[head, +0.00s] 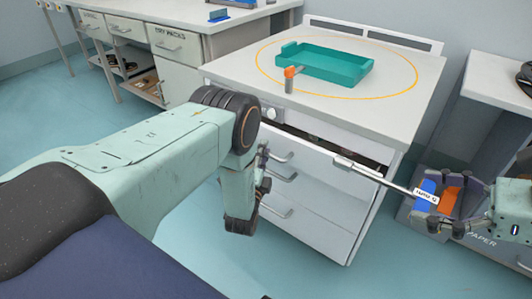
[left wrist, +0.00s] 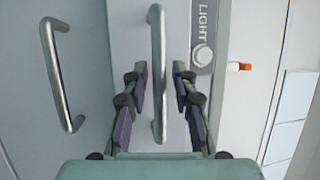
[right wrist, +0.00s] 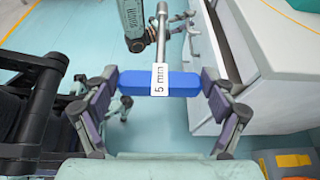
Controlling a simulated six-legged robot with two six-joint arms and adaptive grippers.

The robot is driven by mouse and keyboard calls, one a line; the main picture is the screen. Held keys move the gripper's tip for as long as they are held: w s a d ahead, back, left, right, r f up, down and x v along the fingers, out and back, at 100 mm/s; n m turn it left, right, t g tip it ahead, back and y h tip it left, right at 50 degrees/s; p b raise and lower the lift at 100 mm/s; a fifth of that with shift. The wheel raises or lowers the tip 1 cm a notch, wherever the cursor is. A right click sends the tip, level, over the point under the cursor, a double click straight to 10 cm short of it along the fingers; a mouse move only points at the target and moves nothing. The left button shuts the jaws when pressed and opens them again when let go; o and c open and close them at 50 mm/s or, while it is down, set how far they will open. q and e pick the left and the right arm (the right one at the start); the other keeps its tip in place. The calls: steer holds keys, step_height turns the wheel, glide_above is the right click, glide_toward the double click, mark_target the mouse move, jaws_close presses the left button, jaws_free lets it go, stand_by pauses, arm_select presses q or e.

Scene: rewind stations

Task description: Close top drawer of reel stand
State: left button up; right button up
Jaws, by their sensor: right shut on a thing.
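The reel stand (head: 405,120) is a white cabinet with several drawers. Its top drawer (head: 312,160) stands partly open, with a dark gap along its upper edge. My left gripper (head: 264,168) is open at the drawer fronts. In the left wrist view, a metal bar handle (left wrist: 158,75) lies between its spread fingers (left wrist: 158,95), with no clear grip on it. My right gripper (right wrist: 160,90) is shut on the blue handle of a 5 mm tool (right wrist: 182,83). The tool's shaft points left across the drawer front in the head view; I cannot tell whether it touches.
A teal tray (head: 322,64) and an orange-topped peg (head: 290,80) are on the stand's top. A knob (left wrist: 203,54) marked LIGHT is beside the handle.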

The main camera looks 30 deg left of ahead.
arm_select(q)
jaws_close()
stand_by(0.4)
steer(key=shift+w, duration=0.1)
